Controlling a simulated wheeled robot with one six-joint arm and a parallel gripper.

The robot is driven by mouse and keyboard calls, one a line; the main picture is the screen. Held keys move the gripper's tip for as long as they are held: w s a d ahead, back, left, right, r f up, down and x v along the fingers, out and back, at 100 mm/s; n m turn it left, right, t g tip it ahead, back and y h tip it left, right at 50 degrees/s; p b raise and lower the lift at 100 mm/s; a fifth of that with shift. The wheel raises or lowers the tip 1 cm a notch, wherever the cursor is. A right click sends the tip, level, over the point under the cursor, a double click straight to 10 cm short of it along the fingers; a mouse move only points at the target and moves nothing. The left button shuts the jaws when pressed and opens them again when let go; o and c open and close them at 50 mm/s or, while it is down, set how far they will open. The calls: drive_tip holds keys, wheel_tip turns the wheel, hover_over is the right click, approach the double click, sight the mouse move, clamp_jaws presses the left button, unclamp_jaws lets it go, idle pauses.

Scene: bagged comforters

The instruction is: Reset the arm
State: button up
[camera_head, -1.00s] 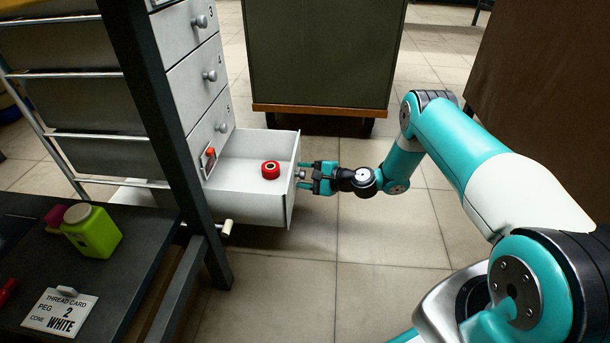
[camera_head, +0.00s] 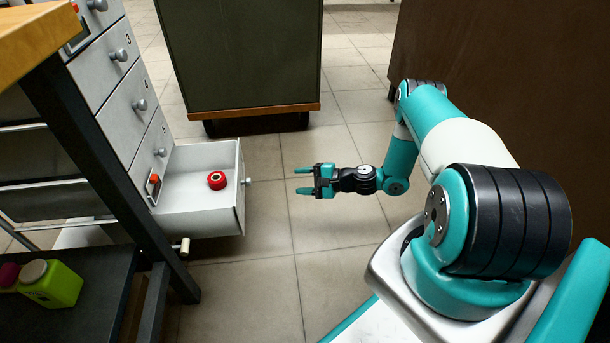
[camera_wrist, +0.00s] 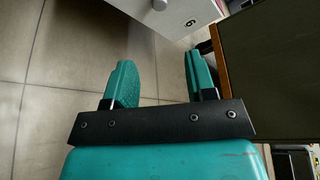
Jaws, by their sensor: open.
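My gripper (camera_head: 304,181) is open and empty in the head view, its fingers pointing left. It hangs over the tiled floor, to the right of the open bottom drawer (camera_head: 222,222) and clear of its knob (camera_head: 248,181). In the wrist view my gripper's two teal fingers (camera_wrist: 158,82) stand apart with nothing between them. The wrist view also shows a white front marked 6 (camera_wrist: 180,12) beyond the fingertips.
The drawer holds a red ring-shaped object (camera_head: 217,180). A dark green cabinet (camera_head: 240,60) stands behind, a brown panel (camera_head: 490,70) at right. A dark bench with a lime bottle (camera_head: 50,284) is at lower left. Floor between drawer and arm is clear.

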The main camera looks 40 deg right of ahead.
drive_tip(key=shift+s+d, duration=0.2)
drive_tip(key=shift+s, duration=0.05)
drive_tip(key=shift+r, duration=0.1)
idle(0.3)
drive_tip(key=a+r+n+g+p, duration=0.25)
drive_tip(key=a+r+n, duration=0.3)
drive_tip(key=r, duration=0.45)
drive_tip(key=s+a+r+n+g+p, duration=0.1)
drive_tip(key=a+r+n+g, duration=0.4)
drive_tip(key=r, duration=0.5)
drive_tip(key=a+r+n+g+p, duration=0.2)
drive_tip(key=a+r+n, duration=0.2)
drive_tip(key=a+r, duration=0.45)
drive_tip(key=s+a+r+n+g+h+p, duration=0.2)
drive_tip(key=s+a+r+n+h, duration=0.15)
drive_tip(key=s+r, duration=0.75)
drive_tip(key=s+a+r+n+h+p, duration=0.1)
drive_tip(key=s+r+n, duration=0.25)
drive_tip(key=s, duration=0.35)
drive_tip(key=s+r+n+h+p, duration=0.2)
drive_tip(key=s+r, duration=0.3)
drive_tip(key=s, duration=0.2)
wheel_tip(320, 180, up, 38)
drive_tip(key=p, duration=3.7)
drive_tip(key=shift+p, duration=0.4)
